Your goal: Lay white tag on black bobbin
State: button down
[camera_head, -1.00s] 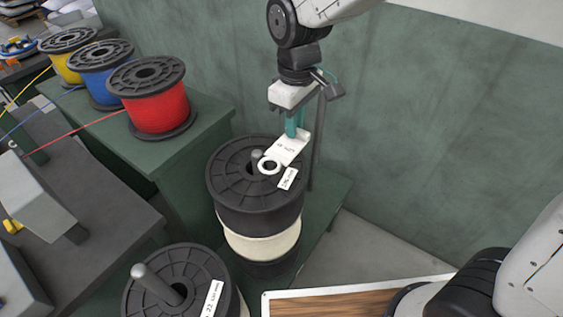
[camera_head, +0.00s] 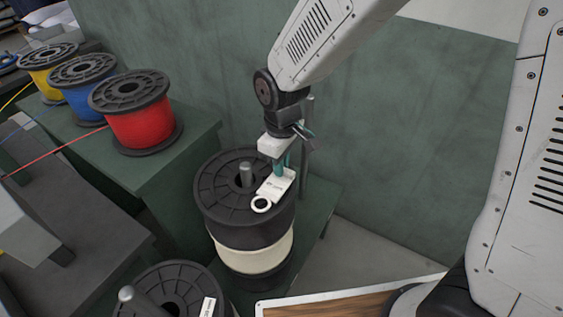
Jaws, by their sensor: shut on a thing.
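The white tag (camera_head: 277,184) is a flat strip with a ring at its near end. My gripper (camera_head: 280,166), with teal fingers, is shut on the tag's far end. The tag is over the right front part of the top of the black bobbin (camera_head: 217,188). I cannot tell whether it touches the flange or hovers just above it. The bobbin stands upright around a grey post (camera_head: 246,174), with a cream band (camera_head: 252,257) lower down. The tag's ring lies to the front right of the post. The small label seen earlier on the bobbin is hidden.
A second black-flanged spool (camera_head: 170,290) with a post and a white label stands at the front left. Red (camera_head: 142,127), blue (camera_head: 90,101) and yellow (camera_head: 42,80) spools stand on a green bench at the left. A wood-topped board (camera_head: 350,302) is at the front.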

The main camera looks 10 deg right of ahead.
jog(key=c, duration=1.4)
grip_release()
jog(key=shift+f, duration=0.1)
jog(key=shift+c, duration=0.2)
notch_tip(320, 180, up, 12)
jog(key=s+d+r+m, duration=0.2)
jog(key=s+d+r, duration=0.1)
jog(key=d, duration=0.3)
jog(key=s+d+r+m, duration=0.2)
jog(key=s+d+r, duration=0.15)
jog(key=d, duration=0.25)
jog(key=s+d+m+t, duration=0.1)
jog(key=s+d+m, duration=0.5)
jog(key=s, duration=0.7)
jog(key=shift+d+r, duration=0.35)
jog(key=shift+d, duration=1.05)
